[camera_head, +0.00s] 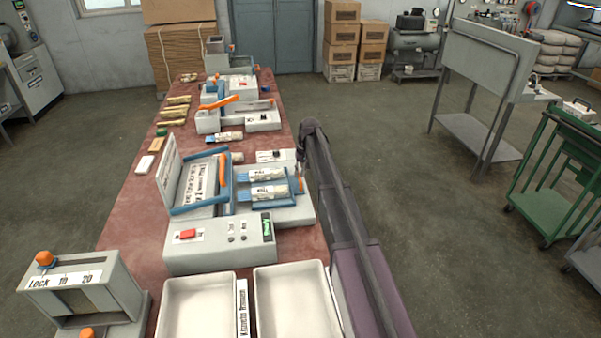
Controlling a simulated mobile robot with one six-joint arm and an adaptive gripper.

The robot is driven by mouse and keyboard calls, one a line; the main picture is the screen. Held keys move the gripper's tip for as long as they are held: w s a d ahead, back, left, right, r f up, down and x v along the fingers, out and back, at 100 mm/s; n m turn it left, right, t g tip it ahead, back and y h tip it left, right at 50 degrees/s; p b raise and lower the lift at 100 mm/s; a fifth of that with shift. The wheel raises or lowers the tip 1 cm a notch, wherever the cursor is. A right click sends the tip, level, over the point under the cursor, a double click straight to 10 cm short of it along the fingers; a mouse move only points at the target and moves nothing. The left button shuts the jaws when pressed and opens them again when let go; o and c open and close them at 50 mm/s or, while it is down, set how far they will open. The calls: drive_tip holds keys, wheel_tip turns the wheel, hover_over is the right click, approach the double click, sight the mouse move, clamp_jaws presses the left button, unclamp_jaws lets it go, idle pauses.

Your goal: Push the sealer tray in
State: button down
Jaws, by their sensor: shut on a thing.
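The sealer (190,258) is a pale grey machine on the long red table, with a red button and a lit green display on its near face. Its blue-framed lid (170,180) stands raised on the left. The blue sealer tray (285,201) sticks out to the right of the lid and bears two labelled packs (268,190). My gripper (300,173) is at the tray's right end, shut on what looks like the tray's handle. My dark arm hides part of this spot, so the exact grip is hard to see.
Two white bins (197,308) stand in front of the sealer, with a small sign between them. A grey stand with orange knobs (85,290) is at the near left. Another machine with an orange lever (235,120) stands farther back.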

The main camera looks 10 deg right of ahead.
sight(282, 174)
drive_tip(key=shift+a, duration=3.2)
drive_tip(key=c, duration=0.7)
unclamp_jaws()
drive_tip(key=shift+a, duration=0.15)
drive_tip(key=shift+d, duration=0.2)
